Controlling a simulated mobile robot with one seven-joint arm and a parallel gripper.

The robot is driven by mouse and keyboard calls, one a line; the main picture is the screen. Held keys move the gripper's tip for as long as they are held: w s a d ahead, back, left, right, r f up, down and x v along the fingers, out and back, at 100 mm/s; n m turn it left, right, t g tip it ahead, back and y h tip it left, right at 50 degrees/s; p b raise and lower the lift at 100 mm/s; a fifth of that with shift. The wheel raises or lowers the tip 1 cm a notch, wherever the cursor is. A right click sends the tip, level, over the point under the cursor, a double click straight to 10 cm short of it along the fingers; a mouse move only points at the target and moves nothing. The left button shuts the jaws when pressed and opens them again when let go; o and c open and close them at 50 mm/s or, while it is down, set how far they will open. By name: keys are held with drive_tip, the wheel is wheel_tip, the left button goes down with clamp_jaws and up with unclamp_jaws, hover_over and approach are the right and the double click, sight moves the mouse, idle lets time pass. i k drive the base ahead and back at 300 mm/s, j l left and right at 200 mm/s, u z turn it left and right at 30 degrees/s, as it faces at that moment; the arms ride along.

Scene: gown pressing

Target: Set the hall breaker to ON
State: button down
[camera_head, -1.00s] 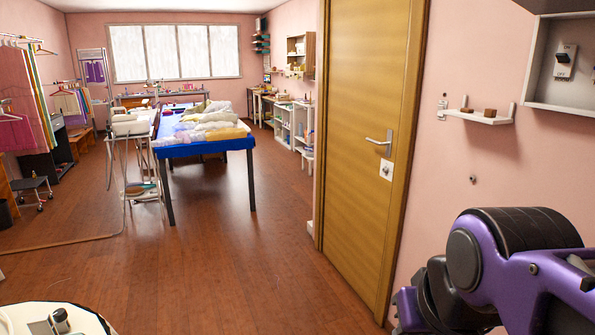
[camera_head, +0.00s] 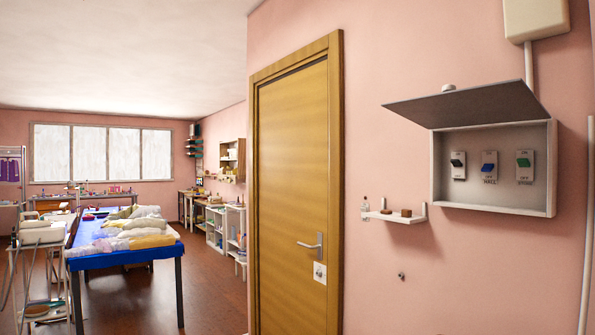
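An open breaker box (camera_head: 493,207) hangs on the pink wall at the right, its grey lid (camera_head: 465,104) raised. My gripper is not in view.
A small white shelf (camera_head: 394,218) with little objects is left of and below the box. A closed wooden door (camera_head: 293,190) is further left. A cream box (camera_head: 536,17) and a pipe (camera_head: 584,250) are near the right edge. A blue-covered table (camera_head: 122,258) stands at the left.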

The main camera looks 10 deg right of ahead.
sight(486, 166)
drive_tip(key=l+z, duration=0.2)
drive_tip(key=z, duration=0.2)
drive_tip(key=i+l+z, duration=0.15)
drive_tip(key=z, duration=0.25)
drive_tip(key=i+l+z, duration=0.1)
drive_tip(key=z, duration=0.3)
drive_tip(key=l, duration=0.1)
